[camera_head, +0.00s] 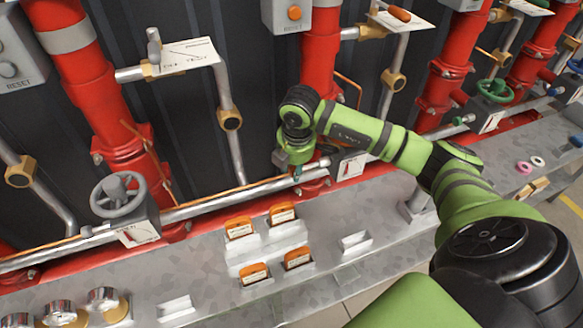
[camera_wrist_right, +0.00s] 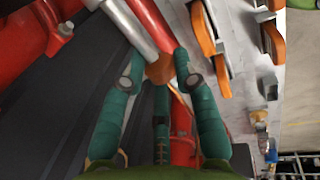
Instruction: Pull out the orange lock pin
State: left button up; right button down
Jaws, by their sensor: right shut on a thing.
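My right gripper (camera_head: 300,172) reaches down to the pipework by the red pipe in the middle of the head view. In the right wrist view its teal fingers (camera_wrist_right: 160,72) are closed around a rounded orange-brown piece, which I take to be the orange lock pin (camera_wrist_right: 160,69). A grey pipe and a red pipe run up from just behind it. In the head view the gripper hides the pin. How far the pin sits in its seat cannot be told. My left gripper is not in view.
Several orange-topped holders (camera_head: 240,229) stand on the grey ledge below the gripper. A grey handwheel (camera_head: 118,196) is at the left, a green handwheel (camera_head: 495,90) at the right. Red vertical pipes and grey pipes crowd the wall.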

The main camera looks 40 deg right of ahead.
jog(key=shift+a+f, duration=0.1)
jog(key=shift+a, duration=0.4)
jog(key=shift+s+d, duration=0.1)
jog(key=shift+d, duration=0.05)
jog(key=c, duration=1)
grip_release()
jog(key=shift+d+r, duration=0.1)
jog(key=shift+r, duration=0.35)
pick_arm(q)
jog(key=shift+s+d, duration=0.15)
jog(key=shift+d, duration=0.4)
pick_arm(e)
jog(key=r, duration=0.3)
jog(key=s+r, duration=0.1)
jog(key=r, duration=0.3)
jog(key=s+a+r, duration=0.1)
jog(key=r, duration=0.3)
